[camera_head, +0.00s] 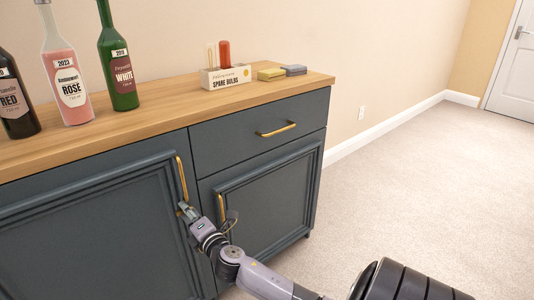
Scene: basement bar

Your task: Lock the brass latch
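A dark blue-grey cabinet (95,235) with a wooden top has two panelled doors side by side. The left door has an upright brass handle (182,178) near its right edge. The right door has an upright brass handle (221,207) near its left edge. My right gripper (186,211) is at the seam between the doors, just below the left door's handle. I cannot make out a separate brass latch; the gripper covers that part of the seam. The fingers are too small to tell whether they are open or shut, or touching anything. My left gripper is not in view.
A drawer with a brass handle (276,129) is above the right door. On the wooden top (165,112) stand several wine bottles, a spare bulbs box (225,76), a yellow block (271,74) and a blue-grey block (294,70). Open carpet (430,180) lies to the right.

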